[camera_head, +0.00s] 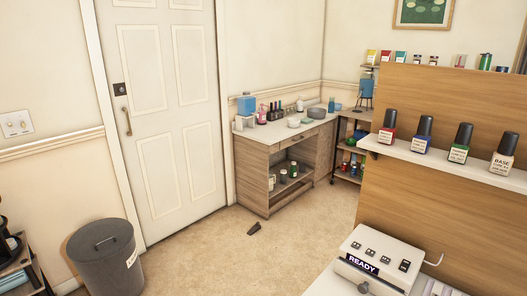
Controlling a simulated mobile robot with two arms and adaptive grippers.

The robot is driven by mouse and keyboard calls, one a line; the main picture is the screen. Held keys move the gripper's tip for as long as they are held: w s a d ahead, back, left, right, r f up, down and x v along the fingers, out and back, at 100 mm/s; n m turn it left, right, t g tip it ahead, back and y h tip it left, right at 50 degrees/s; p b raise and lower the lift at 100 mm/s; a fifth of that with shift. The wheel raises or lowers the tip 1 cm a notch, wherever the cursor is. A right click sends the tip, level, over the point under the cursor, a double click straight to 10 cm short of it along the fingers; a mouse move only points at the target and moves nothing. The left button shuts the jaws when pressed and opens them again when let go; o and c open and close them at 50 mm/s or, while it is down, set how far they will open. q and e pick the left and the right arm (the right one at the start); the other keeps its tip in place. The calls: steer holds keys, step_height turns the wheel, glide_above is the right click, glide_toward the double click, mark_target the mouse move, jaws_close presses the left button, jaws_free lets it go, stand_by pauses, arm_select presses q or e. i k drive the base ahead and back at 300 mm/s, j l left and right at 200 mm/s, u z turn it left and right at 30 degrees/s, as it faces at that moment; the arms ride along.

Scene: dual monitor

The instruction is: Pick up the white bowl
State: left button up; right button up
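A small pale bowl (294,123), which looks white, sits on top of the wooden cabinet (262,168) at the back, beside the door. It is far off and small in the picture. A larger grey bowl or basin (316,113) stands behind it to the right. Neither of my grippers shows clearly in the head view.
A grey bin (106,258) stands at the left, and a small dark object (254,228) lies on the floor. A wooden partition (440,110) and a white READY machine (378,258) fill the right. Open floor lies between.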

mark_target(292, 123)
steer(key=i+j+u, duration=0.35)
steer(key=j, duration=0.15)
steer(key=i+j+u, duration=0.75)
steer(key=i+z, duration=0.35)
steer(key=i, duration=0.15)
steer(key=i+j+z, duration=0.15)
steer(key=i+z, duration=0.15)
steer(key=i, duration=0.15)
steer(key=i+l+z, duration=0.2)
steer(key=i+z, duration=1.05)
steer(key=i+u, duration=0.25)
steer(key=i, duration=0.45)
steer(key=i+l+u, duration=0.2)
steer(key=i, duration=0.5)
